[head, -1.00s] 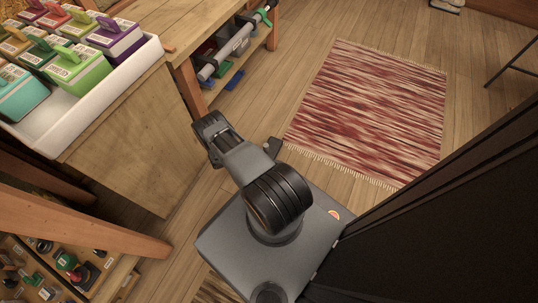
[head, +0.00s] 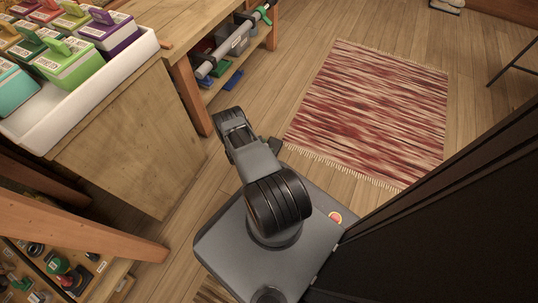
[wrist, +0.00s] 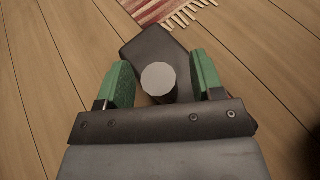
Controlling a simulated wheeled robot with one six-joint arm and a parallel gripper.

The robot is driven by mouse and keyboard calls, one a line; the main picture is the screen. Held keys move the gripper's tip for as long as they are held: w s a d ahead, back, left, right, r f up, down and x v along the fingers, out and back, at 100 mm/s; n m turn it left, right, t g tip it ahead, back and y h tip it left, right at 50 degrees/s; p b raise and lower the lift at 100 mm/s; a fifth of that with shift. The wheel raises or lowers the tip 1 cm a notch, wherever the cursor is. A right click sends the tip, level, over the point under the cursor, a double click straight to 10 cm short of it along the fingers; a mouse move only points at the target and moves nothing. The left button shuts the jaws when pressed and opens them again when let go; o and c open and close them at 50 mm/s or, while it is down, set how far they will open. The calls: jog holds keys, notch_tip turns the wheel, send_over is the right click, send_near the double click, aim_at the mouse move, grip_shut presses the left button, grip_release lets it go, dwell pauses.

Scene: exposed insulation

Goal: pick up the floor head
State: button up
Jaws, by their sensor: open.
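In the wrist view the floor head (wrist: 150,47) is a dark, flat, blocky piece lying on the wooden floor with a round, light grey neck (wrist: 158,79) facing the camera. My gripper (wrist: 161,62) is open, with one green-padded finger on each side of the neck. A gap shows at each side, and I cannot tell how far the fingers reach down. The gripper's dark palm hides the near part of the floor head. In the head view my arm hides the gripper; a small dark piece beside it (head: 275,145) looks like part of the floor head.
A red and cream fringed rug (head: 375,110) lies just beyond. A wooden bench (head: 140,150) with a white tray (head: 85,110) of colored boxes stands left. Its lower shelf holds a grey tube (head: 235,42). A dark panel (head: 440,240) stands right. Floor between is open.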

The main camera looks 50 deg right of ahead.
jog(key=shift+c, duration=0.2)
grip_shut()
dwell(0.3)
